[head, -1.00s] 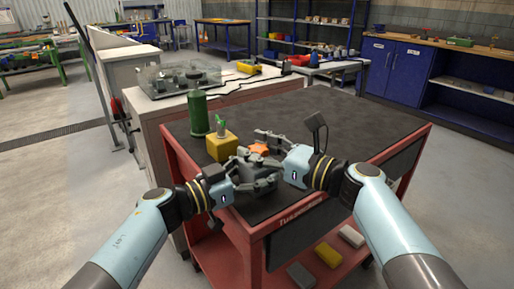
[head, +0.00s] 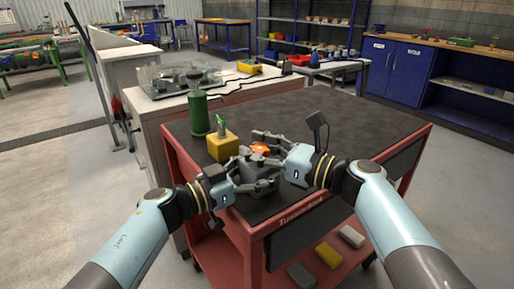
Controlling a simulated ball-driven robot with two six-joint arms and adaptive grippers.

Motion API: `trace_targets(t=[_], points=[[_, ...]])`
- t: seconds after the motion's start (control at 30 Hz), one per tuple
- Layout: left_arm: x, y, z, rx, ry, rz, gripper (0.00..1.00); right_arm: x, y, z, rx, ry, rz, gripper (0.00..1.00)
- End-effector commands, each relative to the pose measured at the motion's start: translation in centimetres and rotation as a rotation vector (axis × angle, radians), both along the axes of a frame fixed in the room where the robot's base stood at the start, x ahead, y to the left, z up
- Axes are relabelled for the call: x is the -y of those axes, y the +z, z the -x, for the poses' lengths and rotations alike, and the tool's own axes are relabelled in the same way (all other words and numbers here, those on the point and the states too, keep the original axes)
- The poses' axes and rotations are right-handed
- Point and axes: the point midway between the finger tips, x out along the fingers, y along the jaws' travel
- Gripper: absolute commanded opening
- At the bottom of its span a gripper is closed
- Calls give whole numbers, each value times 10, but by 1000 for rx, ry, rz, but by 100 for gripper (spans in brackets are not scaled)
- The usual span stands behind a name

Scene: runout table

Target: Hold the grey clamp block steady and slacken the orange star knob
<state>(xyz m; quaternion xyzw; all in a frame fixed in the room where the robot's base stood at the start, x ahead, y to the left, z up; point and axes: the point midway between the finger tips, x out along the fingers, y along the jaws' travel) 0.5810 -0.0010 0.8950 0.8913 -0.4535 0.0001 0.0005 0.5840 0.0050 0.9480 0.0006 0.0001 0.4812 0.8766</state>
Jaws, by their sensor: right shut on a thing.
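The grey clamp block (head: 261,184) sits near the front left of the dark-topped red cart. The orange star knob (head: 261,148) is at its far upper side, partly covered by fingers. My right gripper (head: 262,149) reaches in from the right and is shut on the orange star knob. My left gripper (head: 246,172) is at the left side of the grey block, with its fingers close against it. The grey fingers blend with the grey block, so I cannot tell whether they grip it.
A yellow block (head: 222,146) with a green piece on top and a green cylinder (head: 199,114) stand just behind the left gripper. The cart top (head: 345,120) is clear at the back right. Bars lie on the lower shelf (head: 327,254).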

Motion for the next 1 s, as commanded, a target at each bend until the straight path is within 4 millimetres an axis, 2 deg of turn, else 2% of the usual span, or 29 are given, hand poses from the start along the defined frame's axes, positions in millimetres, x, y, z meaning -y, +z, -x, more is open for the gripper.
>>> trace_targets(t=[0.43,1.0], points=[[-5,0,-3,-1,10,-3,6,4,-2,-1,-1,70,7,2],[-5,0,-3,1,10,-3,6,4,-3,0,-4,290,8,2]])
